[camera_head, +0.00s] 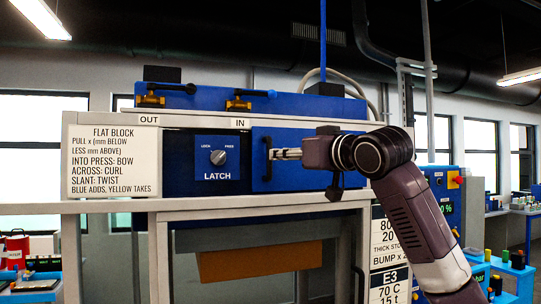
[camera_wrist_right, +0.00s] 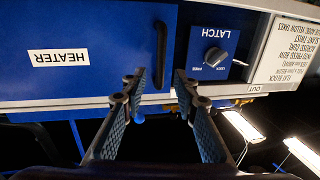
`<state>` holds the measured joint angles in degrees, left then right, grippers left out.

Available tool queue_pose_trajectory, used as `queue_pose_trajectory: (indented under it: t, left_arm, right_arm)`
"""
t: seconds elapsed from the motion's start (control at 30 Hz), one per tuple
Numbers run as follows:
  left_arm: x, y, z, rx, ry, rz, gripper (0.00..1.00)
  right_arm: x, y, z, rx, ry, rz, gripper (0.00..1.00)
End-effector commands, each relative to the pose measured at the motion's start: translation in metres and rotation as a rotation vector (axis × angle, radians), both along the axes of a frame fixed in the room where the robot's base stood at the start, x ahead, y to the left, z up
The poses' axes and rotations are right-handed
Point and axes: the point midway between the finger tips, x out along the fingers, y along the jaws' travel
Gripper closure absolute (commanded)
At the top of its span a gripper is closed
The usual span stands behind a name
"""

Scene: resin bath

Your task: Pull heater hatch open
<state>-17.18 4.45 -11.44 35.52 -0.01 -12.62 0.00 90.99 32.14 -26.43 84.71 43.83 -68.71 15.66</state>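The heater hatch (camera_head: 290,135) is a blue door right of the latch panel; it looks shut. In the right wrist view, upside down, the hatch (camera_wrist_right: 110,25) carries a HEATER label (camera_wrist_right: 58,57) and a black vertical bar handle (camera_wrist_right: 161,50). My right gripper (camera_head: 273,154) points left at the handle's height. In the right wrist view my right gripper (camera_wrist_right: 157,80) is open, one finger on either side of the handle; I cannot tell whether the tips reach around it. The latch knob (camera_head: 218,157) appears turned toward FREE. My left gripper is not in view.
An instruction sign (camera_head: 112,160) hangs at the left of the machine. A light rail (camera_head: 110,206) runs below the hatch. Brass valves (camera_head: 238,102) sit above. An orange-brown block (camera_head: 260,262) is underneath. A control box (camera_head: 445,195) stands behind my right arm.

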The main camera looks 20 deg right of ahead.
Motion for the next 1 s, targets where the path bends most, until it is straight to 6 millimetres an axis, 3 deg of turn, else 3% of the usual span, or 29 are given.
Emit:
queue_pose_trajectory:
  t: [0.53, 0.97, 1.0]
  left_arm:
    - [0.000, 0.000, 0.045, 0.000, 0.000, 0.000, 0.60]
    - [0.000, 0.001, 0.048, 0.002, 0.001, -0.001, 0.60]
    - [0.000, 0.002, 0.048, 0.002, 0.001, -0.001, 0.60]
  right_arm:
    - [0.065, 0.015, 0.005, 0.001, 0.000, 0.000, 0.72]
    - [0.075, 0.018, 0.001, 0.001, -0.001, 0.000, 0.72]
    - [0.075, 0.018, 0.001, 0.001, -0.001, 0.000, 0.76]
